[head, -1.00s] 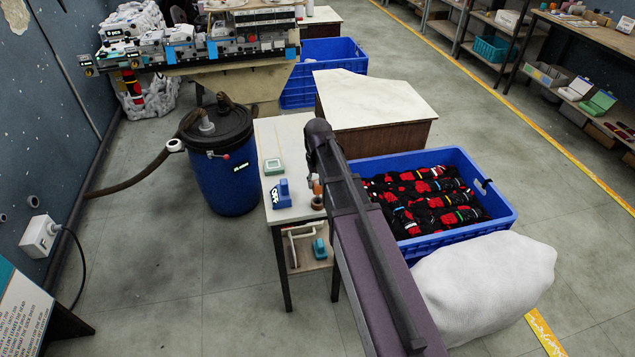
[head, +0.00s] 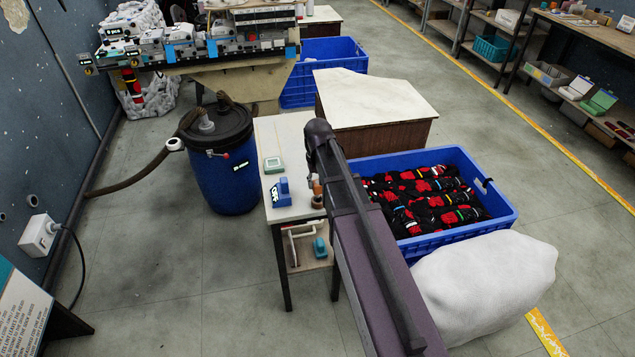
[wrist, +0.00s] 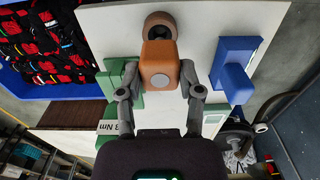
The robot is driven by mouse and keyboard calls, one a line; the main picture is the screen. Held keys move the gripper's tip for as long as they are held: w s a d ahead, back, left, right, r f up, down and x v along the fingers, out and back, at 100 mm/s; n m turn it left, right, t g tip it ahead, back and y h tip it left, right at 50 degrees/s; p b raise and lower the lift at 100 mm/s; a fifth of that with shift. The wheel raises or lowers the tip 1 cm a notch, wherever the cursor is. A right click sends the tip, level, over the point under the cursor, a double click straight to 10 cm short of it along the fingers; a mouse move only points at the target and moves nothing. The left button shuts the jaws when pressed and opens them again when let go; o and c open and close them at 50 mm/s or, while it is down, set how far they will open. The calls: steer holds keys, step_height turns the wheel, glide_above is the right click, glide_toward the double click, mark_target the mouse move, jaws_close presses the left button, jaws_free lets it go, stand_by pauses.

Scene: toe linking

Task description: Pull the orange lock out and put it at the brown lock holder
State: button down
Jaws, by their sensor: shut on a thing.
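The orange lock (wrist: 160,64) is a rounded block with a pale round disc on its face, in the middle of the wrist view. My gripper (wrist: 159,76) is shut on it, one finger on each side. The brown lock holder (wrist: 161,24) is a round piece with a dark hole, just beyond the orange lock. I cannot tell whether the two touch. In the head view, the orange lock (head: 317,186) and the brown holder (head: 317,201) show small at the edge of my arm, which hides my gripper there.
On the white table (head: 292,135) stand a blue block (wrist: 233,75) to the right and a green block (wrist: 123,82) to the left in the wrist view. A blue crate (head: 505,215) of dark and red bundles stands beside it. A blue barrel (head: 225,180) is left.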

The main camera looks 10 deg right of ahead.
mark_target(318, 189)
steer(key=shift+f+b, duration=1.8)
steer(key=shift+c, duration=0.9)
jaws_free()
steer(key=shift+r, duration=0.25)
step_height(318, 189, up, 15)
steer(key=p, duration=1.6)
steer(key=w+d+r+n+t+h+b, duration=0.1)
steer(key=w+d+n+h, duration=0.15)
steer(key=w, duration=0.35)
steer(key=w+d+n+t+h+b, duration=0.1)
steer(key=w+d+h+b, duration=0.1)
steer(key=w+d+h, duration=0.25)
steer(key=w+a+r+n+t+h+b, duration=0.1)
steer(key=w+r+n+t+h, duration=0.1)
steer(key=w+r+n+t, duration=0.4)
steer(key=shift+w+a+r+t, duration=0.25)
steer(key=shift+w+r+t, duration=0.45)
steer(key=shift+w+t, duration=0.45)
